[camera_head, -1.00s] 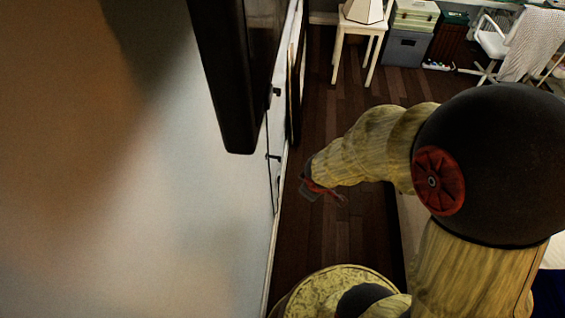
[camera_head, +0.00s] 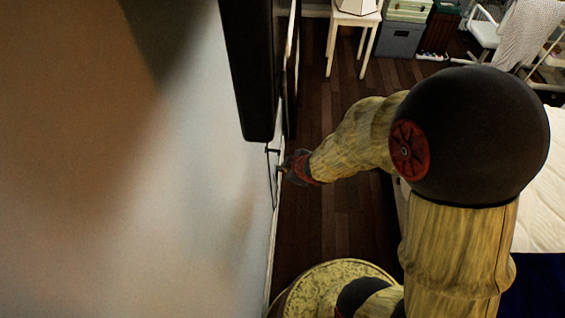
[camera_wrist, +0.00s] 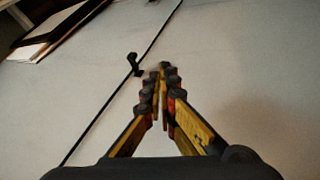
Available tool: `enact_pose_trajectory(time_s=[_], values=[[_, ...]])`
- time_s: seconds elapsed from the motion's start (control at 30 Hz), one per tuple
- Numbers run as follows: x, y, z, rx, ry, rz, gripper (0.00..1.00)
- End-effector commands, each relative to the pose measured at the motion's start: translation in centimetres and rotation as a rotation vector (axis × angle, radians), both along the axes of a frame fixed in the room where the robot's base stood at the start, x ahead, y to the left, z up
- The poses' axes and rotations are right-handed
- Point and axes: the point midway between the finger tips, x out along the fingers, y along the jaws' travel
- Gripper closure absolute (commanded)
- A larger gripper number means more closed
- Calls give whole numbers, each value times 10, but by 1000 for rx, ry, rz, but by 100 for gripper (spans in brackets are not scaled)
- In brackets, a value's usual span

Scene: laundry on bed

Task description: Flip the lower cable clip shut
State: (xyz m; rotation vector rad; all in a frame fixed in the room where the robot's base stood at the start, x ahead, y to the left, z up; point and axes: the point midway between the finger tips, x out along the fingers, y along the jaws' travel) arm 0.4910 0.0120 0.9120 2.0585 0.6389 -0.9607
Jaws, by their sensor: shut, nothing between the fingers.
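A small black cable clip (camera_head: 272,150) sits on the pale wall below the dark panel in the head view. In the wrist view the one clip in sight (camera_wrist: 133,63) is on the thin dark cable (camera_wrist: 105,104), with a part that sticks out from the wall. My gripper (camera_head: 284,169) is at the wall just below and right of the clip. In the wrist view my gripper (camera_wrist: 163,72) has its fingertips together and empty, just right of the clip. I cannot tell whether they touch it. The other clip is not clearly visible.
A dark flat panel (camera_head: 250,75) juts from the wall above the clip; its edge also shows in the wrist view (camera_wrist: 62,28). The dark wooden floor (camera_head: 335,115) is open right of the wall. A bed (camera_head: 535,185) lies at the right, and a small white table (camera_head: 355,20) stands farther back.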

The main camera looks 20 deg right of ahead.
Motion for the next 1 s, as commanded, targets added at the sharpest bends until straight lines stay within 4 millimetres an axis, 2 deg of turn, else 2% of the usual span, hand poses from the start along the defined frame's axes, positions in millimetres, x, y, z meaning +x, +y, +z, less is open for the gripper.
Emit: enact_pose_trajectory(time_s=[0.5,0.8,1.0], values=[[55,12,-82,1,3,1,100],[83,-4,-75,0,2,-1,100],[90,-8,-75,0,2,-1,100]])
